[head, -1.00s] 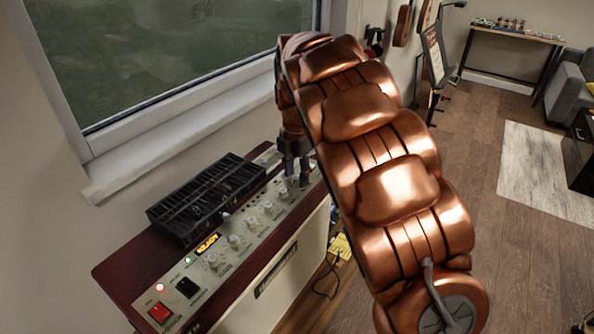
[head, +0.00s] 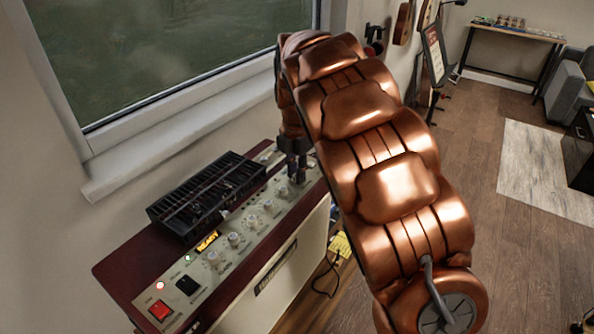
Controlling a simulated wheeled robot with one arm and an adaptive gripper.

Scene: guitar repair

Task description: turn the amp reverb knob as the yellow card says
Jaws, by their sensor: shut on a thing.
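The amp (head: 125,262) stands below the window, with a dark red top and a pale control panel. A row of pale knobs runs along the panel, including one knob (head: 283,192) just left of my gripper. My gripper (head: 297,180) points down at the panel's far right end and is shut on a knob there. The fingers mostly hide this knob, and its label and pointer cannot be read. A yellow card-like thing (head: 340,244) shows beside the amp's right side, low down. Its writing is too small to read.
A black slatted box (head: 208,197) sits on the amp top behind the knobs. A red switch (head: 159,310), a dark switch and a small lit amber display (head: 208,241) are on the panel. A black cable lies right of the amp. The wooden floor farther right is mostly clear.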

